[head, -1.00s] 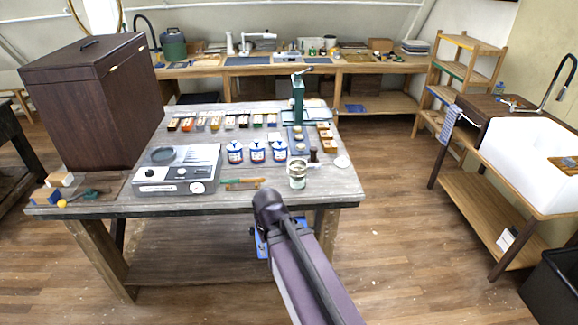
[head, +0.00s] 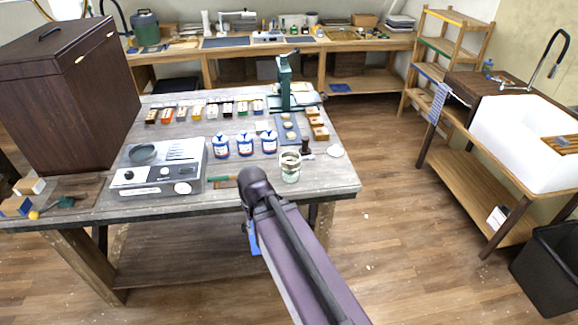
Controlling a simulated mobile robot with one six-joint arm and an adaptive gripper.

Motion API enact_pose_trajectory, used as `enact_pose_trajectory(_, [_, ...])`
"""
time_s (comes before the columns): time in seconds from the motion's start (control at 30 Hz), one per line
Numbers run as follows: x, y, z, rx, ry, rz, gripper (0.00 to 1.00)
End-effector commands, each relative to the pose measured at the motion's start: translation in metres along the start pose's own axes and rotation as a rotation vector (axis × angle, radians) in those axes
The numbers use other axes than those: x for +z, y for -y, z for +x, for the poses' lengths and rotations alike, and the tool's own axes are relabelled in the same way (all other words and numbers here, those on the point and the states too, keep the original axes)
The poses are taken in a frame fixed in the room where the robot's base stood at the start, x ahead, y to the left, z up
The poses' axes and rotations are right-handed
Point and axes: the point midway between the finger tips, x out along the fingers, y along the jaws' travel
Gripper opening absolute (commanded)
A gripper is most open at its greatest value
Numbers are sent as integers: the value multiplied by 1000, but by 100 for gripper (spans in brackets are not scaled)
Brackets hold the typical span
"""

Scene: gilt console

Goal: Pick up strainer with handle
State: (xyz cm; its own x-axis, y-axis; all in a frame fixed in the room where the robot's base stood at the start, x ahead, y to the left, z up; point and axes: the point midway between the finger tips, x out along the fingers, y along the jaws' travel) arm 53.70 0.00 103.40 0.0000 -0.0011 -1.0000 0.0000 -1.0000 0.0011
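I cannot clearly make out a strainer with a handle. A small pale round piece (head: 335,151) lies near the table's right edge, too small to identify. Left of it stands a glass jar (head: 290,168) with a metallic-looking rim; I cannot tell if a strainer sits on it. My arm reaches up from the bottom of the head view to the table's front edge. My gripper is mostly hidden behind it; only a blue part (head: 253,240), which may belong to it, shows below the table edge. I see nothing held.
The grey wooden table (head: 330,185) holds a boxy appliance (head: 160,168), several blue-and-white jars (head: 245,145), small blocks and a green press (head: 285,85). A big dark box (head: 75,100) stands at left. A sink (head: 525,140) is at right. Open floor lies between table and sink.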

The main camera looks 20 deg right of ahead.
Motion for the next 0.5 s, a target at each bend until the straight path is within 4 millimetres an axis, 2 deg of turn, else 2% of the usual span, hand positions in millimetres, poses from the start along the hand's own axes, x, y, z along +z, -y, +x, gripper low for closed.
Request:
enact_pose_trajectory(0.27, [-2, -1, 1, 7, -2, -12, 48])
enact_pose_trajectory(0.37, [-8, -4, 3, 30, -6, -45, 48])
enact_pose_trajectory(0.5, [-22, -18, 7, 97, -13, -141, 48])
